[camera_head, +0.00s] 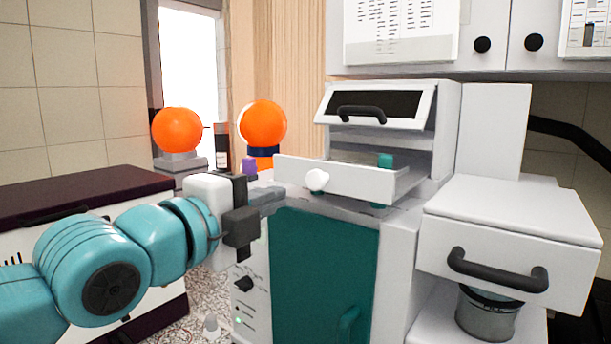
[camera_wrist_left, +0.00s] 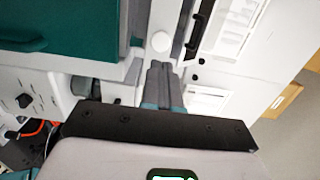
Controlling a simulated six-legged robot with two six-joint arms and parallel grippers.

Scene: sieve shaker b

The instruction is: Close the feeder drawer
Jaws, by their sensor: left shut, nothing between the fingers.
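The feeder drawer (camera_head: 350,179) is a white drawer with a round white knob (camera_head: 317,180), pulled out of the white machine (camera_head: 447,130) in the head view. A small teal item shows inside it at its right end. My left gripper (camera_head: 272,196) is shut and empty, just left of and slightly below the drawer front. In the left wrist view its closed fingers (camera_wrist_left: 158,75) point toward the drawer, close beside the knob (camera_wrist_left: 161,41). I cannot tell whether they touch it. My right gripper is not in view.
Above the drawer, a tilted flap (camera_head: 372,104) with a black handle stands open. A teal door (camera_head: 322,270) is below. A white drawer unit (camera_head: 507,250) with a black handle stands at right, a metal pot (camera_head: 487,312) beneath it. Two orange spheres (camera_head: 263,122) stand behind my left arm.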

